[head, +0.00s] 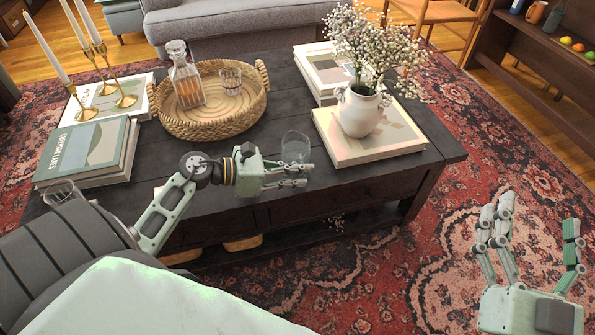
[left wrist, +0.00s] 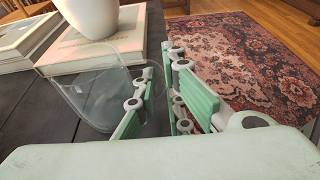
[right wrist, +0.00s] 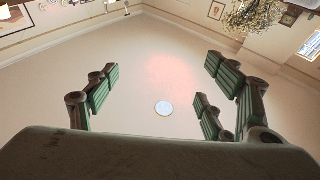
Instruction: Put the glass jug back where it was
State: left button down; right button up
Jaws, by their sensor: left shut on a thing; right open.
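The clear glass jug (head: 296,146) is at the front of the dark coffee table, left of the flower vase. It looks empty. My left gripper (head: 288,176) is shut on it from the near side, and its fingers cover the lower part of the jug in the head view. In the left wrist view the jug (left wrist: 92,98) is at the left finger, tilted in the picture, with its wide rim up. I cannot tell whether its base touches the table. My right gripper (head: 532,240) is open and empty, off the table over the rug.
A woven tray (head: 214,133) holds a decanter (head: 186,80) and a tumbler (head: 230,80). A white vase (head: 360,112) stands on a book (head: 335,150). Books (head: 82,150), candlesticks (head: 124,98) and another glass (head: 62,193) are at left. Dark tabletop is bare between tray and vase.

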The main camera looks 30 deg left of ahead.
jog(key=shift+r, duration=0.15)
pick_arm(q)
jog(key=c, duration=1.8)
grip_release()
jog(key=shift+f, duration=0.1)
jog(key=shift+c, duration=0.2)
pick_arm(e)
jog(key=shift+s+r+t, duration=0.15)
jog(key=shift+r+t, duration=0.15)
jog(key=shift+r, duration=0.05)
pick_arm(q)
jog(key=p+v, duration=0.2)
jog(key=v, duration=1)
pick_arm(e)
notch_tip(320, 180, down, 10)
jog(key=d+g+h, duration=0.1)
jog(key=g, duration=0.4)
jog(key=shift+d+g+h, duration=0.15)
jog(key=shift+g+h, duration=0.15)
